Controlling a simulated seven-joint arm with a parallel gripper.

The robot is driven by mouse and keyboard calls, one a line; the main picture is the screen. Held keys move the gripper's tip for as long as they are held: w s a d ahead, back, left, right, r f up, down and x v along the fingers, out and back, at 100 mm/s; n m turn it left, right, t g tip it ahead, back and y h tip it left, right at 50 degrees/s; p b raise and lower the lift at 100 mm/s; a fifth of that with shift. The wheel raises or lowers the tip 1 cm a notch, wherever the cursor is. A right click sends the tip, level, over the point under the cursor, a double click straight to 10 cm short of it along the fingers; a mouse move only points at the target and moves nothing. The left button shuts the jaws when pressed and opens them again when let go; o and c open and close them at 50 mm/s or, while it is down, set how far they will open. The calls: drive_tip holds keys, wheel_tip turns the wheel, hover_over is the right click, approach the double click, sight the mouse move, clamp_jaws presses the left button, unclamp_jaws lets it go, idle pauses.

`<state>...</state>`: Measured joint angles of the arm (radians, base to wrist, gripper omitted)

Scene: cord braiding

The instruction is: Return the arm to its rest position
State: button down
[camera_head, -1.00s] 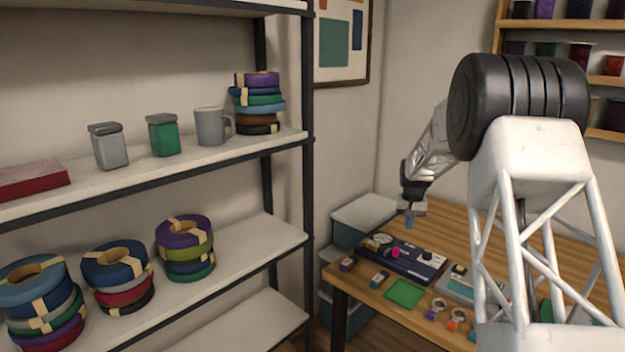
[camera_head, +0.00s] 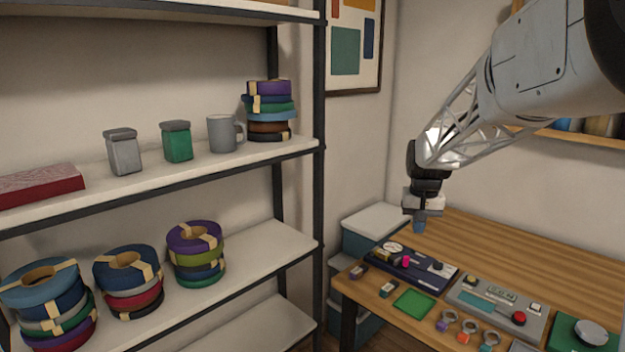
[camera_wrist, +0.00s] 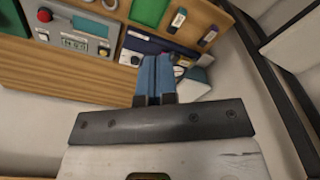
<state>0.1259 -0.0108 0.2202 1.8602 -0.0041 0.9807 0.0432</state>
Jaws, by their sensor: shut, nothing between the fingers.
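My gripper (camera_head: 419,226) hangs above the far left part of the wooden table, fingers pointing down, over the dark blue panel (camera_head: 411,268). It is apart from the panel and the table. In the wrist view its blue fingers (camera_wrist: 155,78) are pressed together with nothing between them. My arm reaches in from the upper right of the head view.
The table (camera_head: 520,250) also holds a grey console (camera_head: 497,304) with a red button, a green mat (camera_head: 415,304), several small coloured clips and a green box (camera_head: 583,333). A shelf (camera_head: 150,180) with cord spools stands left.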

drive_tip(key=s+a+r+n+t, duration=0.1)
drive_tip(key=s+a+r, duration=0.15)
drive_tip(key=s, duration=0.85)
drive_tip(key=s+a+r, duration=0.1)
drive_tip(key=s+a, duration=0.2)
drive_tip(key=s, duration=0.8)
drive_tip(key=s+a+f, duration=0.1)
drive_tip(key=s+f, duration=0.1)
drive_tip(key=s, duration=0.7)
drive_tip(key=s+a+f, duration=0.2)
drive_tip(key=s, duration=0.7)
drive_tip(key=shift+f+n+t, duration=0.3)
drive_tip(key=shift+n, duration=0.1)
